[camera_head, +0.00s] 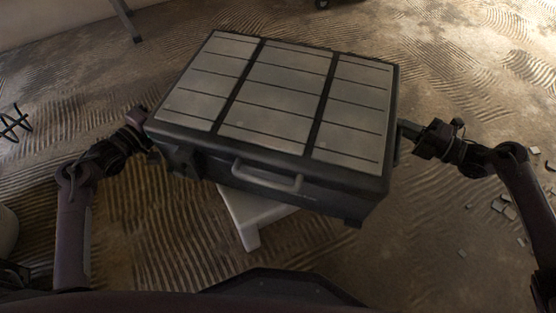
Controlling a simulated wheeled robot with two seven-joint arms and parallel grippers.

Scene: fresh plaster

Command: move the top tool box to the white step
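A large dark tool box (275,95) with light grey panels on its lid fills the middle of the head view. Its front handle (268,177) faces me, and its lid is closed. My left gripper (146,132) is at the box's left side, its fingertips hidden by the box. My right gripper (408,130) meets the right side and appears shut on it. The box spans between both grippers, slightly turned. The white step (250,216) shows below the box's front edge, mostly hidden by it. I cannot tell whether the box touches the step.
The floor (450,230) has ridged plaster marks. Broken pieces (504,207) lie at the right. A dark wire object (14,123) is at the left edge, and a metal leg (126,20) stands at the upper left. Floor around the step looks mostly clear.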

